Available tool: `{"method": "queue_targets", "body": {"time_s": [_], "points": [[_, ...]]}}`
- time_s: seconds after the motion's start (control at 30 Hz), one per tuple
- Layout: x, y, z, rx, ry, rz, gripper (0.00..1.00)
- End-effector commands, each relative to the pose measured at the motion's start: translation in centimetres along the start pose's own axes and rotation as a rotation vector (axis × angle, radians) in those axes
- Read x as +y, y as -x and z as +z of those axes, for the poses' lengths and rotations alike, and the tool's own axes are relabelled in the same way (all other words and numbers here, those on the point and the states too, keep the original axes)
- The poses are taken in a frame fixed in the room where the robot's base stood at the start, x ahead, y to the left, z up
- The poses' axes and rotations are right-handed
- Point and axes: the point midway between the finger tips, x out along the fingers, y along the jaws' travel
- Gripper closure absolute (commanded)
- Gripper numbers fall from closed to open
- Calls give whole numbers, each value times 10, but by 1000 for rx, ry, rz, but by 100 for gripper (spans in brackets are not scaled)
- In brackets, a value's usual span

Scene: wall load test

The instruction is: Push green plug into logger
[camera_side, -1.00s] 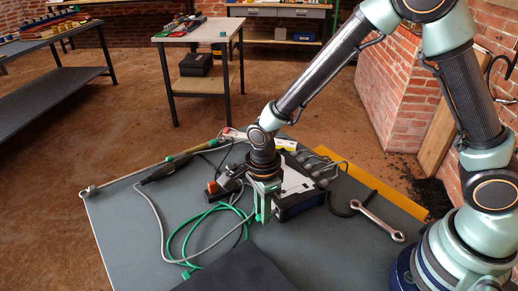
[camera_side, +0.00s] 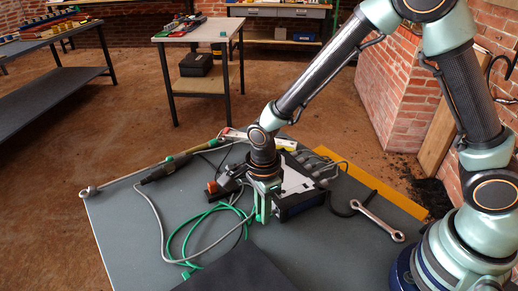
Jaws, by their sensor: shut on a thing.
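The logger (camera_side: 300,198) is a dark box with a pale top panel on the grey table, just right of my gripper. My gripper (camera_side: 263,217) points down beside the logger's left front side and is shut. The green plug is mostly hidden between the fingers and is hard to tell apart from their green colour. A green cable (camera_side: 178,238) loops over the table left of the gripper. I cannot tell whether the plug touches the logger's socket.
Grey cables, an orange-and-black clamp (camera_side: 213,188) and a long probe (camera_side: 165,168) lie left of the logger. A wrench (camera_side: 378,221) lies to the right. A dark flat panel (camera_side: 235,270) is at the table's front. Several grey plugs (camera_side: 312,165) sit at the logger's far side.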

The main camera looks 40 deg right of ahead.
Motion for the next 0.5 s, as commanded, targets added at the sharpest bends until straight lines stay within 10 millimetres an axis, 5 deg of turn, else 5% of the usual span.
{"method": "queue_targets", "body": {"time_s": [0.5], "points": [[0,0,-6,0,-1,0,100]]}}
